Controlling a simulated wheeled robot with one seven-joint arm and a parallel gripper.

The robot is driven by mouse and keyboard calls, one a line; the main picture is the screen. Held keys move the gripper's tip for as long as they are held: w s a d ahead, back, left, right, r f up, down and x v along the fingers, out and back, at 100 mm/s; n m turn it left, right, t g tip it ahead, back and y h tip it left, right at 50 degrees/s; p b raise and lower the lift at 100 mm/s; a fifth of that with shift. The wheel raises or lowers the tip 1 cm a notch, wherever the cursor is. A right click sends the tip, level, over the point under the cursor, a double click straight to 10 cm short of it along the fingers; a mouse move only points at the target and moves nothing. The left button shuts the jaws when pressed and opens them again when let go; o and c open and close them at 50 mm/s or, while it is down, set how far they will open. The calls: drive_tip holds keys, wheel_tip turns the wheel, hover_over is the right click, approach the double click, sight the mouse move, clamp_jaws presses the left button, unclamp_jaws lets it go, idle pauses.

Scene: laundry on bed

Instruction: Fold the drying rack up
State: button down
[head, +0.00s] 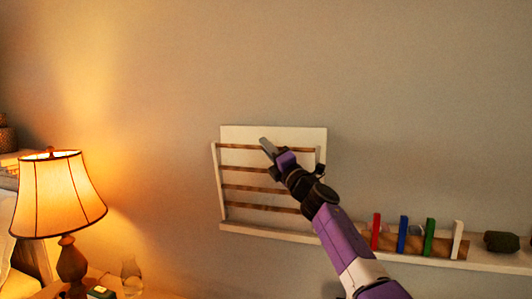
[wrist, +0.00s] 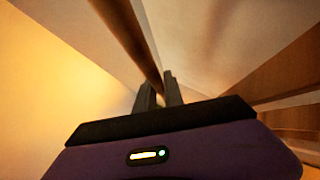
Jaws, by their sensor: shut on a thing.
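The drying rack (head: 218,182) is mounted on the wall in the middle of the head view. It has a white back panel (head: 270,133) and a white-sided frame with several wooden bars (head: 250,188). The frame stands nearly upright, its top leaning slightly out from the panel. My gripper (head: 268,149) is at the top bar, coming from the lower right. In the wrist view, my fingers (wrist: 158,92) are shut on a wooden bar (wrist: 130,35) that runs to the upper left. My arm hides the rack's lower right part.
A white wall shelf (head: 400,254) runs right from below the rack. It holds a wooden holder with red, blue, green and white upright pieces (head: 430,238) and a dark lumpy object (head: 501,242). A lit lamp (head: 60,200) stands at the left. The wall above is clear.

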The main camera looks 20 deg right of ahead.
drive_tip(key=shift+w+d+m+h, duration=0.5)
drive_tip(key=shift+w+d+m, duration=0.1)
drive_tip(key=shift+w+d, duration=0.25)
drive_tip(key=shift+f, duration=0.1)
